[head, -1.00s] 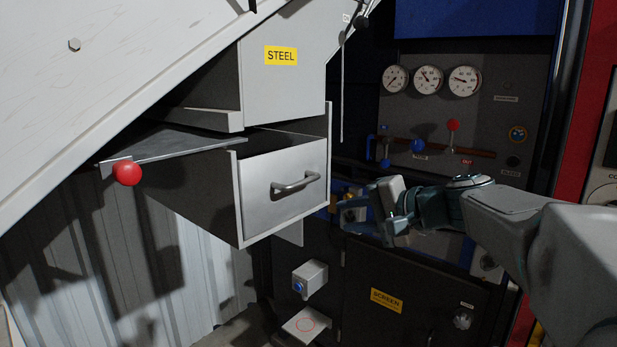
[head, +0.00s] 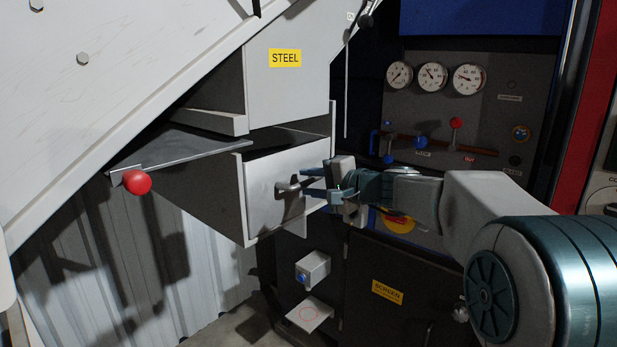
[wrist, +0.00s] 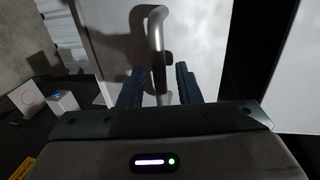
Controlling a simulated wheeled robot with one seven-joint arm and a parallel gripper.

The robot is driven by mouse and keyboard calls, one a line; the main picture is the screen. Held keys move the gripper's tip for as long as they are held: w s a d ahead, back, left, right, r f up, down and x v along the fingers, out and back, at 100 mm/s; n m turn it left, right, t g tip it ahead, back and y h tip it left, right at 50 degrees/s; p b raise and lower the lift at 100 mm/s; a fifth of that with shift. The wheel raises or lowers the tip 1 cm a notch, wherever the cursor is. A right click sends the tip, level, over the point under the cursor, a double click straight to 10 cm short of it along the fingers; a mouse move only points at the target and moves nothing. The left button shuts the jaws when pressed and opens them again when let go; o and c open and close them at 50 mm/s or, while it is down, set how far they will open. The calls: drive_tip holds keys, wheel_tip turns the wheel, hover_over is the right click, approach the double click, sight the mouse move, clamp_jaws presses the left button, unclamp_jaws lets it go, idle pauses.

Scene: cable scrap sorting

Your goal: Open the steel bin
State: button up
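The steel bin (head: 262,212) is a grey metal drawer below the chute with the yellow STEEL label (head: 285,58). A dark gap shows above its front panel. Its bar handle (head: 288,186) is on that panel and also shows in the wrist view (wrist: 156,30). My gripper (head: 306,183) is at the handle, coming from the right. In the wrist view my gripper (wrist: 159,84) has its two blue fingers apart, with the handle's bar between them. Gaps show on both sides of the bar, so the fingers are not closed on it.
A flat plate with a red knob (head: 137,182) juts out left of the bin. Gauges (head: 432,77) and levers (head: 456,123) are on the dark panel behind my arm. A small grey box (head: 312,267) and a plate (head: 310,315) are below the bin.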

drive_tip(key=shift+w+a+f, duration=0.15)
drive_tip(key=shift+w+a, duration=0.25)
drive_tip(key=shift+a, duration=0.2)
clamp_jaws()
drive_tip(key=shift+d, duration=0.1)
drive_tip(key=shift+s, duration=0.1)
